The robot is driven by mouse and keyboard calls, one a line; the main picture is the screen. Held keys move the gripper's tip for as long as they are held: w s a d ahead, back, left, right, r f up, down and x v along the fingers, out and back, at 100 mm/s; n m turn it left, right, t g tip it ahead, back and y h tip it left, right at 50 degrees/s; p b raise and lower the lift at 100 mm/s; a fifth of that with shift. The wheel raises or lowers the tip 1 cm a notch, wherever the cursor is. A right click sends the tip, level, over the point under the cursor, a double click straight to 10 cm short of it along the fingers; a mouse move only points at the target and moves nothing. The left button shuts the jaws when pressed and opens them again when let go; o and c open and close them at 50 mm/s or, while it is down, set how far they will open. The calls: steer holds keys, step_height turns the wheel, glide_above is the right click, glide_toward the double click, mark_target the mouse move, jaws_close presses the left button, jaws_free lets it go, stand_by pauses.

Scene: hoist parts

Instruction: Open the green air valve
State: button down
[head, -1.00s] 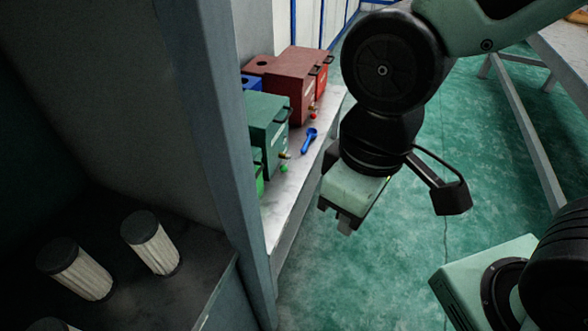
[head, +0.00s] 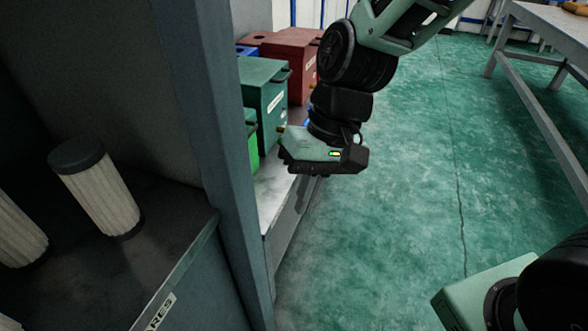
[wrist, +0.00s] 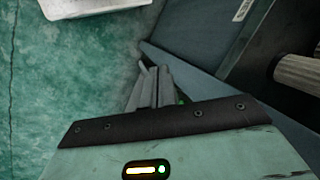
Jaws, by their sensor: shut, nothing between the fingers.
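The green box (head: 263,98), with a dark handle and a pale label, stands on the shelf behind the post in the head view. A brass fitting (head: 281,129) shows low on its front, right by my gripper (head: 287,153). The green valve knob is hidden behind my gripper in the head view. In the wrist view a small bright green spot (wrist: 182,98) shows just right of my fingers (wrist: 150,86); it may be the knob. My fingers are shut with nothing between them. I cannot tell whether they touch the valve.
Red boxes (head: 291,62) and a blue box (head: 246,51) stand behind on the same shelf (head: 271,190). A grey post (head: 207,150) is close on the left, before a shelf with pale filters (head: 98,190). Open green floor (head: 400,200) lies right; a table (head: 545,40) stands beyond.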

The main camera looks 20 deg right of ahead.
steer(key=w+f+m+y+b, duration=0.2)
steer(key=w+f+m+b, duration=0.35)
steer(key=f+b, duration=0.75)
steer(key=w+d+f+m+t+y+p, duration=0.1)
steer(key=w+d+f+m+t+y, duration=0.2)
steer(key=w, duration=0.6)
steer(key=w+d+f+m+t+y, duration=0.1)
steer(key=w+f+m+y, duration=0.3)
steer(key=w, duration=0.5)
steer(key=w+d+f+m+t+h+b, duration=0.1)
steer(key=w+d+f+m+t, duration=0.2)
steer(key=w+d+m+t, duration=0.4)
steer(key=w+d+m, duration=0.3)
steer(key=w+d, duration=0.3)
steer(key=w, duration=0.1)
steer(key=shift+w+d+f+m+t+b, duration=0.2)
steer(key=shift+w+d+m+t+b, duration=0.05)
steer(key=shift+m+t+b, duration=0.15)
steer(key=b+x, duration=0.2)
steer(key=x, duration=0.6)
steer(key=shift+w+a+f+b, duration=0.15)
steer(key=shift+a+f+b, duration=0.05)
steer(key=shift+a+b, duration=0.15)
steer(key=shift+w+a, duration=0.4)
steer(key=shift+w, duration=0.05)
